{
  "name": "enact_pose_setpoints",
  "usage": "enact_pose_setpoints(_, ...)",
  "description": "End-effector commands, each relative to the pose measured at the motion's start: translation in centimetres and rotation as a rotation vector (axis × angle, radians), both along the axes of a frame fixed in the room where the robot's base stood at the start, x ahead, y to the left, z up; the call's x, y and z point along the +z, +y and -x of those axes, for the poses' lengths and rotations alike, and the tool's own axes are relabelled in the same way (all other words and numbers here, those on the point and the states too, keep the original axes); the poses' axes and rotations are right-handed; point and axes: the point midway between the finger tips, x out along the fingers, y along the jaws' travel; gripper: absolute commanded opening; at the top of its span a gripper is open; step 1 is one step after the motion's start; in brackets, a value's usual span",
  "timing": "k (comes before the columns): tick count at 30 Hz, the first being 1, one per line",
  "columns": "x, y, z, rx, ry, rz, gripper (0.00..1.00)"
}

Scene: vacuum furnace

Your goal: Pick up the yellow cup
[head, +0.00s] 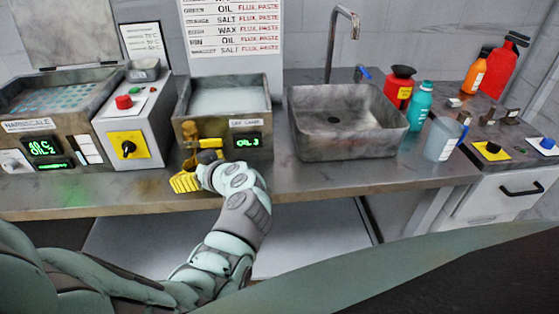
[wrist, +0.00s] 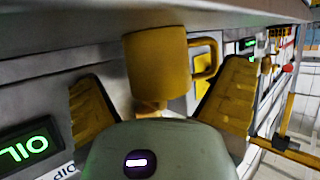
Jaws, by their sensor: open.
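The yellow cup (wrist: 157,68) shows in the wrist view between the two yellow fingers of my gripper (head: 192,168). Its handle points right in that view. The fingers are spread apart, with gaps visible on both sides of the cup body. In the head view my gripper is at the front of the counter, by the oil bath. The cup is mostly hidden or hard to tell from the yellow fingers there.
The oil bath (head: 258,108) with its green display stands behind my gripper. The control box (head: 150,98) and hot bath (head: 45,98) are left. The sink (head: 345,145), bottles and a clear jug (head: 442,140) are right. The counter front below the sink is clear.

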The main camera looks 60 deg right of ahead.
Motion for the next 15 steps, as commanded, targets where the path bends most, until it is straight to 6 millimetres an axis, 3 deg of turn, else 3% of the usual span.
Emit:
enact_pose_setpoints(3,-0.01,0.04,-0.02,0.001,0.0,0.0,0.94)
enact_pose_setpoints(15,0.0,0.0,0.02,0.0,0.0,-0.001,0.53)
